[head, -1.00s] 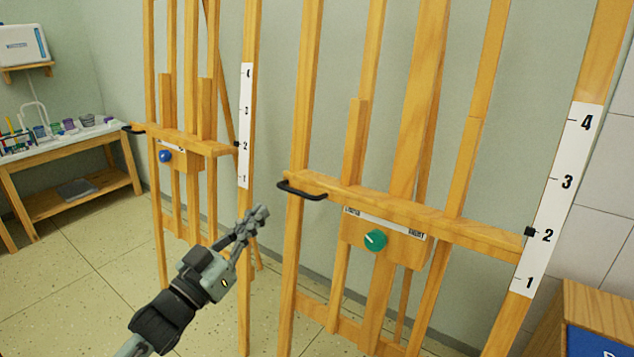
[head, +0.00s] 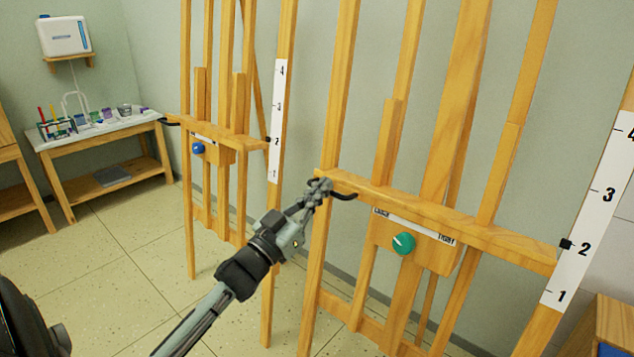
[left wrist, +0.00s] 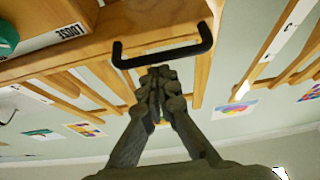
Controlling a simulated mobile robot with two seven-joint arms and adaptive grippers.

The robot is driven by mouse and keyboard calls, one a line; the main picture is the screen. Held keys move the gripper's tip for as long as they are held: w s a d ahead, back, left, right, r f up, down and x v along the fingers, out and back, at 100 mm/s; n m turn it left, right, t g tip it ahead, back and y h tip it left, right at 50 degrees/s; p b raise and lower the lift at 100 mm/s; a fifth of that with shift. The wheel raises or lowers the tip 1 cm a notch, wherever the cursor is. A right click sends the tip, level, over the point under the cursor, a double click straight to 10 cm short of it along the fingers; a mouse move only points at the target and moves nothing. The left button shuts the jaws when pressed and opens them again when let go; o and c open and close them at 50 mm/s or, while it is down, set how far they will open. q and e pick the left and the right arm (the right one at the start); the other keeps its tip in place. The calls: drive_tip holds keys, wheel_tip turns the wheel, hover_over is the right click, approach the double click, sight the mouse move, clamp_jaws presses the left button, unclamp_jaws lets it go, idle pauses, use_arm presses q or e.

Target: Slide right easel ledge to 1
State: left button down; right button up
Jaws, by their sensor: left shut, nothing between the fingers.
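The right easel's wooden ledge (head: 455,225) crosses the near easel, with its black pointer (head: 565,244) at about 2 on the white scale strip (head: 590,210). A black handle (head: 345,196) sticks out from the ledge's left end. The handle also shows in the left wrist view (left wrist: 163,56), under the wooden ledge (left wrist: 80,45). A green knob (head: 403,243) sits below the ledge, between "LOOSE" and "TIGHT" labels. My left gripper (head: 318,187) is shut and empty, with its fingertips right at the handle; I cannot tell whether they touch. My right gripper is out of view.
The left easel (head: 235,140) with a blue knob (head: 198,148) stands behind and to the left. A wooden cabinet (head: 612,325) is at lower right. Floor between the table and easels is clear.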

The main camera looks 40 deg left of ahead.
use_arm(q)
wheel_tip(320, 180, down, 11)
drive_tip(key=s+b, duration=0.2)
drive_tip(key=b, duration=0.2)
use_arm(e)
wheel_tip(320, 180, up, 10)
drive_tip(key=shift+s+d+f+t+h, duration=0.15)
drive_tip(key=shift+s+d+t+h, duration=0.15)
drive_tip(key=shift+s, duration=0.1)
use_arm(q)
drive_tip(key=shift+f, duration=0.15)
wheel_tip(320, 180, up, 4)
drive_tip(key=p, duration=0.4)
drive_tip(key=b+v, duration=0.1)
drive_tip(key=v, duration=0.8)
drive_tip(key=shift+s+r, duration=0.2)
drive_tip(key=shift+s, duration=0.3)
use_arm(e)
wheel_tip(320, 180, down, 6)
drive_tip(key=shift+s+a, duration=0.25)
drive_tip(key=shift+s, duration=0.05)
